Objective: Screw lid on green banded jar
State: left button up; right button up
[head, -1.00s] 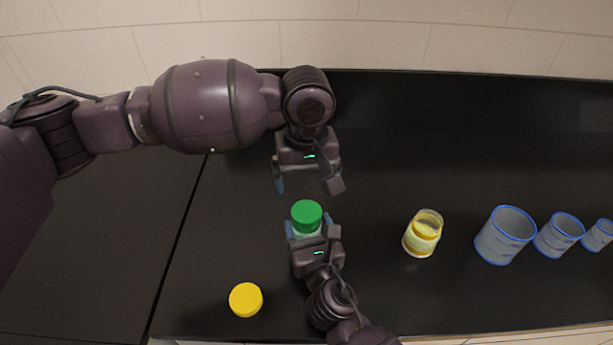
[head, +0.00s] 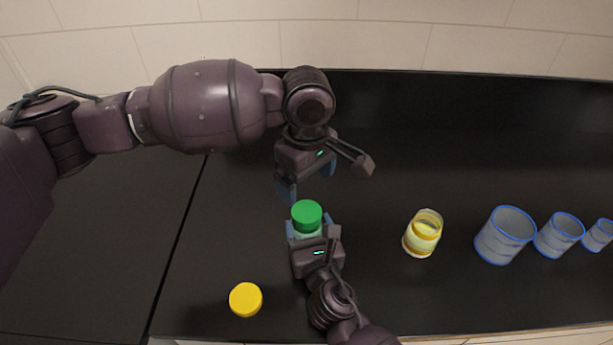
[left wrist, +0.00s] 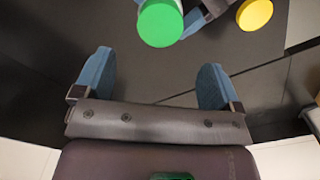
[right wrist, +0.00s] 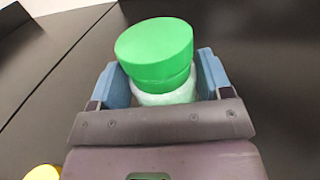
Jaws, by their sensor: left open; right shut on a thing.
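The green lid (head: 307,214) sits on top of the green banded jar (right wrist: 166,94), which stands upright. In the right wrist view the lid (right wrist: 154,48) looks slightly tilted above the jar's green band. My right gripper (head: 306,232) is shut on the jar's body, one finger on each side. My left gripper (head: 325,178) is open and empty, just behind and above the lid. In the left wrist view the lid (left wrist: 160,22) lies beyond the open fingers, apart from them. Most of the jar's body is hidden by the right gripper.
A yellow lid (head: 246,299) lies at the front left of the black table (head: 450,300). A yellow banded open jar (head: 423,233) stands to the right. Several blue-rimmed cups (head: 505,235) stand farther right. The table behind is clear.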

aim_at(306, 211)
pick_arm(q)
jog(key=shift+f, duration=4)
jog(key=c, duration=1)
jog(key=shift+m, duration=1.7)
jog(key=o, duration=1)
jog(key=shift+r, duration=0.1)
